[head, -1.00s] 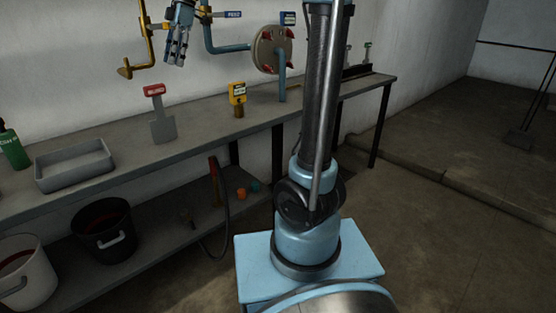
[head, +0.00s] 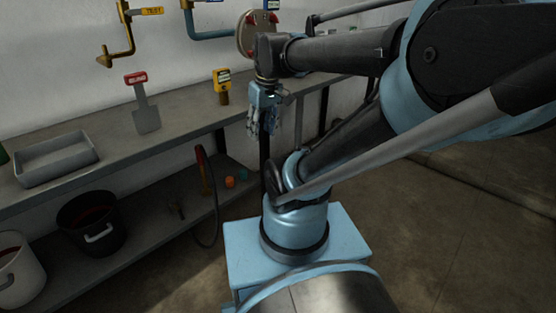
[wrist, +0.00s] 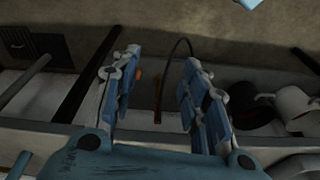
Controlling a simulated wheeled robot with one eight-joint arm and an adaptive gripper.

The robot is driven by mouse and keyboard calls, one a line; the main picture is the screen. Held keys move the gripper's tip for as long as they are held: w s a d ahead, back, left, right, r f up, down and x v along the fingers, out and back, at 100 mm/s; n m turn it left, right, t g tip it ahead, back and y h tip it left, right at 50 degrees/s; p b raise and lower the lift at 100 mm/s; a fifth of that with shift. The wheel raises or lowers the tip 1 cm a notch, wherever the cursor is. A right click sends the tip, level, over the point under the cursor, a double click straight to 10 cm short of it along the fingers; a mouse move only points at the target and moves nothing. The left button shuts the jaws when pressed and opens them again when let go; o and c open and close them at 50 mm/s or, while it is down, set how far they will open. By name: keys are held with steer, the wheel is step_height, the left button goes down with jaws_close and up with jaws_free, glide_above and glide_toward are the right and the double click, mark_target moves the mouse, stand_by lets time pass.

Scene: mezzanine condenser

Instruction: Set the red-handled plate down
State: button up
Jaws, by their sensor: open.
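The red-handled plate (head: 141,103) is a flat grey paddle with a red label-like handle at its top. In the head view it is on the bench towards the back, handle up; whether it leans on anything is hard to tell. My gripper (head: 258,128) hangs fingers down by the bench's front edge, to the right of the plate and clear of it. In the wrist view my gripper (wrist: 160,65) has its fingers spread with nothing between them. I cannot make out the plate in the wrist view.
A yellow-tagged block (head: 222,87) stands on the bench right of the plate. A grey tray (head: 57,160) lies at the left. Buckets (head: 90,225) are on the lower shelf. A yellow pipe (head: 127,35) and a round flange with red clamps (head: 244,40) are on the wall.

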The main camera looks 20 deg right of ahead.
steer(key=s+d+f+m+h, duration=0.1)
steer(key=s+d+f+m, duration=0.3)
steer(key=f, duration=0.5)
steer(key=shift+s+m, duration=0.3)
steer(key=shift+s, duration=0.6)
